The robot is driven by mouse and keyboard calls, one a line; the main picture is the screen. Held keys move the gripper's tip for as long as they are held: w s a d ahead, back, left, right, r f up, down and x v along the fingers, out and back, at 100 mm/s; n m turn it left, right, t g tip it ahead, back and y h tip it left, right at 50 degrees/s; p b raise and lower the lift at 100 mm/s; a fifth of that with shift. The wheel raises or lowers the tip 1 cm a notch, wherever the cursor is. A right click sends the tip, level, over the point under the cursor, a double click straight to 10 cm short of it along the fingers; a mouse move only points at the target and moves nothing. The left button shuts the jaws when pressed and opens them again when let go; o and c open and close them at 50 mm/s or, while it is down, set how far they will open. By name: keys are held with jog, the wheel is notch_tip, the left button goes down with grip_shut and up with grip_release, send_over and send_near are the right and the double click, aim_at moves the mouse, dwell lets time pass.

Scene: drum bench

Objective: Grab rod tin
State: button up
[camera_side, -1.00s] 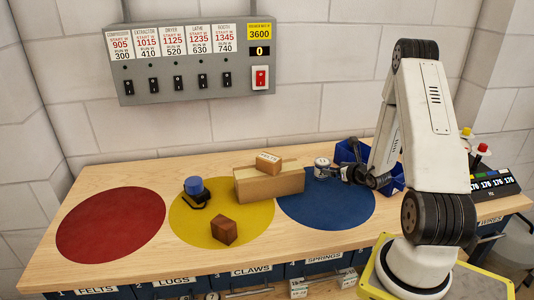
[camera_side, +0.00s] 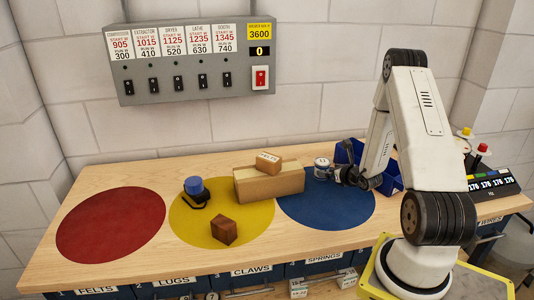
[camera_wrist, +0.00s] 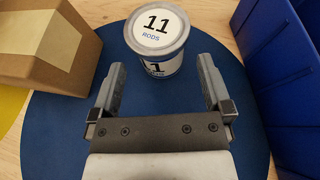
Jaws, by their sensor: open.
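The rod tin (camera_wrist: 157,40) is a small silver tin with a white lid marked "11 RODS". It stands upright on the blue circle (camera_wrist: 52,130), and in the side view the tin (camera_side: 321,168) is near the back of that circle. My gripper (camera_wrist: 160,78) is open, its two fingers pointing at the tin. The fingertips are close to the tin's near side, one to its left and one to its right, with no contact visible. In the side view my gripper (camera_side: 340,177) is just right of the tin, and its fingers are hard to make out.
A cardboard box (camera_wrist: 48,45) is left of the tin, with a small box (camera_side: 268,163) on it. A blue bin (camera_wrist: 282,75) stands close on the right. A blue-topped object (camera_side: 195,187) and brown block (camera_side: 224,230) are on the yellow circle. The red circle (camera_side: 110,225) is bare.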

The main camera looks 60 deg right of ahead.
aim_at(327, 168)
jog(key=shift+x, duration=2.55)
jog(key=c, duration=1.3)
jog(key=shift+r, duration=0.2)
jog(key=shift+r, duration=4.85)
jog(key=shift+w, duration=0.1)
